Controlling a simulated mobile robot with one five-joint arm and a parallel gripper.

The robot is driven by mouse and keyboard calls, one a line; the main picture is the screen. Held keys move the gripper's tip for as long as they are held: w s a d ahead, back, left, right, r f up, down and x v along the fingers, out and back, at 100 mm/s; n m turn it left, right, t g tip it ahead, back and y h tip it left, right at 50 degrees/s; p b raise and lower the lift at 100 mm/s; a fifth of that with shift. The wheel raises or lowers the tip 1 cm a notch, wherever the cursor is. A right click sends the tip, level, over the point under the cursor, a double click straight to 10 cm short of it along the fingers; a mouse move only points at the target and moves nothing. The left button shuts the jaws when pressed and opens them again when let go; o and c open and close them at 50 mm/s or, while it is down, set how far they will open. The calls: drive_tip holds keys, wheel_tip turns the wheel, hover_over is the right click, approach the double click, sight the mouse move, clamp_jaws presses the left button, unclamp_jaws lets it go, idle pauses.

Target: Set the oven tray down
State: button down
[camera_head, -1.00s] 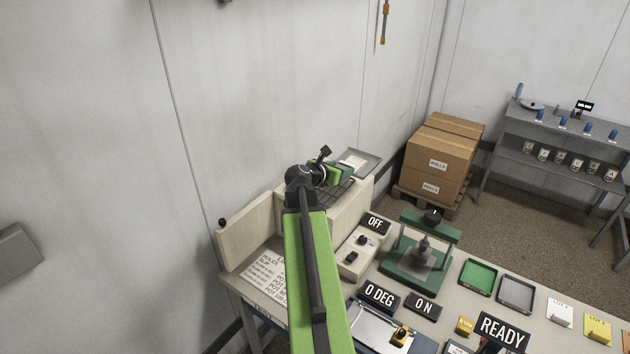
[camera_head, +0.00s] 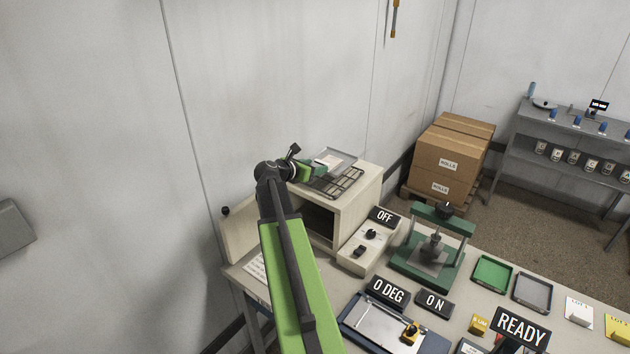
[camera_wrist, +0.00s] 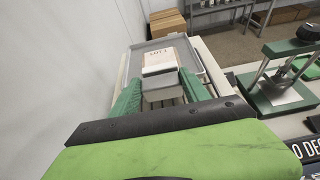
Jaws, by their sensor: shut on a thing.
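The oven tray is a shallow grey tray (camera_head: 346,159) at the upper middle of the head view, over the back of the oven's top. It also shows ahead of the fingers in the wrist view (camera_wrist: 137,58). A pale sheet marked LOT 1 (camera_wrist: 165,53) lies in it. My gripper (camera_head: 317,172) is shut on the tray's near end, with its green fingers on either side of a grey block (camera_wrist: 163,88). A dark wire rack (camera_head: 343,184) lies on top of the cream oven (camera_head: 358,198). I cannot tell whether the tray touches the rack.
The oven door (camera_head: 243,233) stands open at the left. The wall is close behind the oven. A control box with an OFF sign (camera_head: 383,216) and a green press (camera_head: 430,255) stand to the right. Stacked cartons (camera_head: 448,160) stand beyond the bench.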

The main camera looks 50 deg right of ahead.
sight(314, 185)
wheel_tip(314, 185, down, 4)
drive_tip(key=b, duration=0.4)
drive_tip(key=shift+f, duration=0.15)
drive_tip(key=shift+r, duration=0.2)
drive_tip(key=shift+f, duration=0.1)
drive_tip(key=c, duration=0.5)
unclamp_jaws()
drive_tip(key=shift+r, duration=0.25)
drive_tip(key=p+v, duration=0.4)
drive_tip(key=v, duration=0.8)
drive_tip(key=shift+f+p, duration=0.2)
drive_tip(key=shift+p, duration=0.2)
